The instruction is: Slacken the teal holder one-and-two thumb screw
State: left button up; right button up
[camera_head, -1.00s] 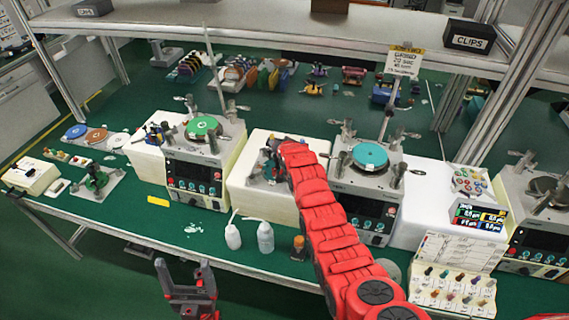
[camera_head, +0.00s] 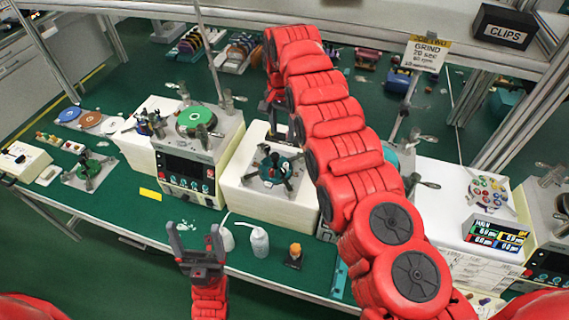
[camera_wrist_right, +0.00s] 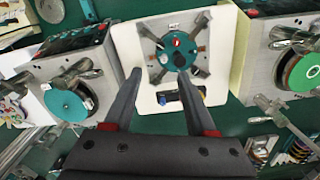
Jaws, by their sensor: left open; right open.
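The teal holder (camera_head: 272,168) is a round teal body with several grey arms. It lies on a white block between two lapping machines, and also shows in the right wrist view (camera_wrist_right: 170,60). A dark knob (camera_wrist_right: 181,62) and a small red-and-white mark (camera_wrist_right: 177,41) sit on it; which thumb screw is one-and-two I cannot tell. My right gripper (camera_wrist_right: 160,84) is open and empty, its fingers pointing toward the holder's near side, seemingly apart from it. In the head view it hangs behind the holder, partly hidden.
A machine with a green disc (camera_head: 194,117) stands left of the block. One with a teal disc (camera_wrist_right: 66,106) is partly hidden by my right arm in the head view.

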notch_tip(320, 180, down, 3)
jog(key=b, duration=0.7)
send_over(283, 170)
notch_tip(283, 170, down, 5)
jog(key=f+b, duration=0.1)
jog(key=b, duration=0.1)
jog(key=shift+s+f+b, duration=0.15)
jog(key=shift+b, duration=0.15)
notch_tip(283, 170, down, 5)
jog(key=b, duration=0.2)
jog(key=shift+b, duration=0.35)
jog(key=shift+w+f+p, duration=0.2)
jog(key=shift+f+p, duration=0.65)
jog(key=shift+p, duration=0.15)
jog(key=shift+s+f, duration=0.2)
jog(key=shift+f, duration=0.15)
jog(key=shift+w+f, duration=0.1)
jog(key=shift+w, duration=0.05)
jog(key=c, duration=0.5)
grip_shut()
